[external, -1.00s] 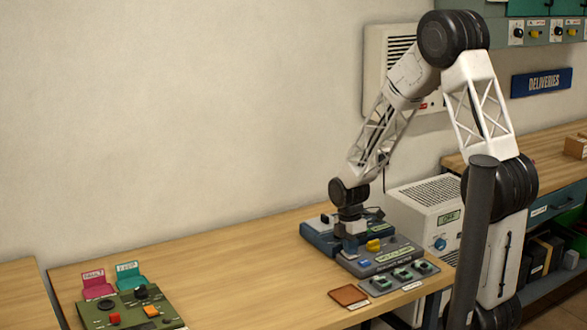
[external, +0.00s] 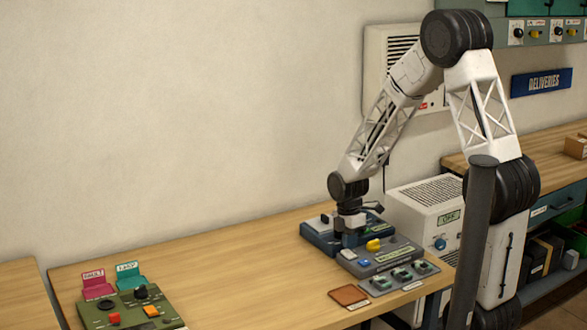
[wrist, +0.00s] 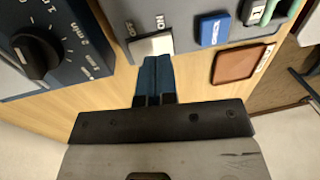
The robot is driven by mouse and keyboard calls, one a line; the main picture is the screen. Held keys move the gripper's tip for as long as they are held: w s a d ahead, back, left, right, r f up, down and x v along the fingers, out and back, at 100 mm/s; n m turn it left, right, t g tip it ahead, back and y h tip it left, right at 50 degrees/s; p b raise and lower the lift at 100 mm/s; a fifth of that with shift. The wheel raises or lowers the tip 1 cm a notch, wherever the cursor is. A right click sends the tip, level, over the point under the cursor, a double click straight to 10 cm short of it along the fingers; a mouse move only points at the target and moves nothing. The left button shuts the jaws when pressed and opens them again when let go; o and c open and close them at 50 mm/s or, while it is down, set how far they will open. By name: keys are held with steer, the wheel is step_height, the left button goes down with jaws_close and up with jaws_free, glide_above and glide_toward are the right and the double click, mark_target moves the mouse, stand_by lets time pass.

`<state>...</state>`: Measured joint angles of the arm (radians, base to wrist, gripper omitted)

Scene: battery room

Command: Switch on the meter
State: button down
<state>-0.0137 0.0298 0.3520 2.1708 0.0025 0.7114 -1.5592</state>
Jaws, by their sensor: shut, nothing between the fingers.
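The meter (external: 385,262) is a grey sloped box with a yellow knob and a pale green label, near the right end of the bench. The wrist view shows part of its grey case (wrist: 184,37), with a white rocker switch (wrist: 152,46) beside the words OFF and ON. OFF is at the rocker's left end and ON at its right. My gripper (wrist: 154,60) is shut and empty, its blue fingertips right at the rocker's near edge. I cannot tell whether they touch it, or which way the rocker is tipped.
A dark blue timer unit with a black dial (wrist: 36,52) stands close on the left. A brown leather patch (wrist: 241,64) lies beside the meter. A white cabinet (external: 424,215) stands behind. A green panel (external: 130,308) is far left, with bare bench between.

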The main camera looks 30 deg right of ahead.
mark_target(352, 256)
step_height(352, 256, up, 13)
steer(key=s, duration=0.1)
steer(key=shift+s+f, duration=0.15)
steer(key=shift+s, duration=0.1)
stand_by(0.6)
steer(key=s+r+m+t, duration=0.1)
steer(key=s+r+m, duration=0.3)
steer(key=s+m, duration=0.2)
steer(key=s+r+m+t, duration=0.1)
steer(key=s+r+m, duration=0.3)
steer(key=s, duration=0.5)
steer(key=s+d+r+m+t, duration=0.1)
steer(key=s+r+m, duration=0.3)
steer(key=s+m, duration=0.4)
steer(key=shift+s+r+t, duration=0.15)
steer(key=shift+s+t, duration=0.2)
steer(key=shift+t, duration=0.15)
steer(key=shift+d, duration=0.1)
stand_by(1.7)
